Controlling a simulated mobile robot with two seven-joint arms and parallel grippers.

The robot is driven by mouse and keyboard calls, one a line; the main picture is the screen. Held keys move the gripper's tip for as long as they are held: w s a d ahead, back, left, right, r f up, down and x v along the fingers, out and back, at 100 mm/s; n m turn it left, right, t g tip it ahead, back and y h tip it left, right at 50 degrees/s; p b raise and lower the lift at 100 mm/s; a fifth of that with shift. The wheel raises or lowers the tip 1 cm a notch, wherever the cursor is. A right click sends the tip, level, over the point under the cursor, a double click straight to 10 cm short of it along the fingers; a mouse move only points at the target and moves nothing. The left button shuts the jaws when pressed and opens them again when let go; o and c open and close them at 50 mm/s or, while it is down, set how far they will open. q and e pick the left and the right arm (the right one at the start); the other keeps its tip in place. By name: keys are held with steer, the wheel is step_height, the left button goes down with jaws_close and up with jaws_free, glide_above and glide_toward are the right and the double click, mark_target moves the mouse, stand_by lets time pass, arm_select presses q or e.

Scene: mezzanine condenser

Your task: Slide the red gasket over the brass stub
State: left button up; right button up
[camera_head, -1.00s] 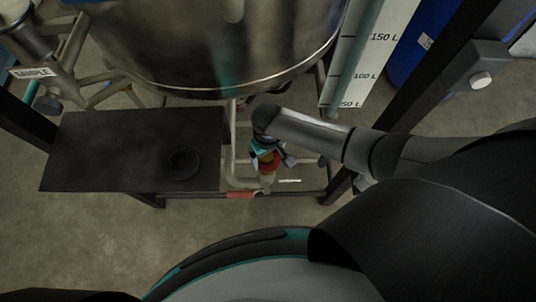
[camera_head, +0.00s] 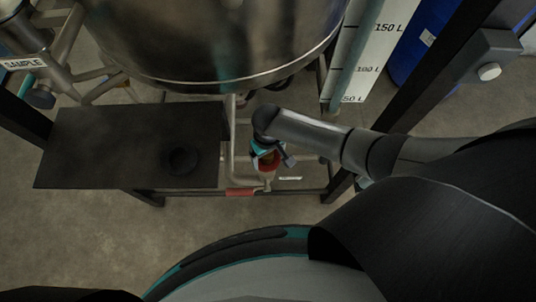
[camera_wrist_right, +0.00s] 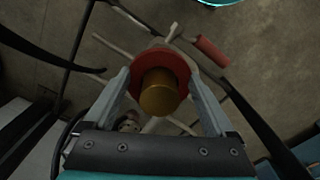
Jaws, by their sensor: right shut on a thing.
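The red gasket (camera_wrist_right: 134,66) is a flat ring between the two fingertips of my right gripper (camera_wrist_right: 160,80). The right gripper is shut on it. In the right wrist view the brass stub (camera_wrist_right: 158,94) is a short gold cylinder whose end faces the camera. It shows through the ring and overlaps its lower edge, so the gasket appears to be around the stub; how far down it sits is unclear. In the head view the right gripper (camera_head: 264,154) is small and points down at the pipe frame, with the red gasket (camera_head: 268,162) at its tips. My left gripper is out of view.
A large steel vessel (camera_head: 210,50) hangs just behind the gripper. A dark shelf (camera_head: 100,150) with a black ring (camera_head: 182,161) stands to the left. A red sleeve (camera_head: 240,192) is on the lower pipe. A black post (camera_head: 420,75) and a level scale (camera_head: 358,55) stand to the right.

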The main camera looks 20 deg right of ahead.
steer(key=shift+f+b, duration=0.8)
steer(key=shift+f, duration=0.3)
steer(key=o, duration=1)
steer(key=shift+r, duration=0.1)
step_height(320, 180, up, 14)
steer(key=p, duration=0.5)
steer(key=shift+p, duration=0.35)
steer(key=shift+r, duration=0.6)
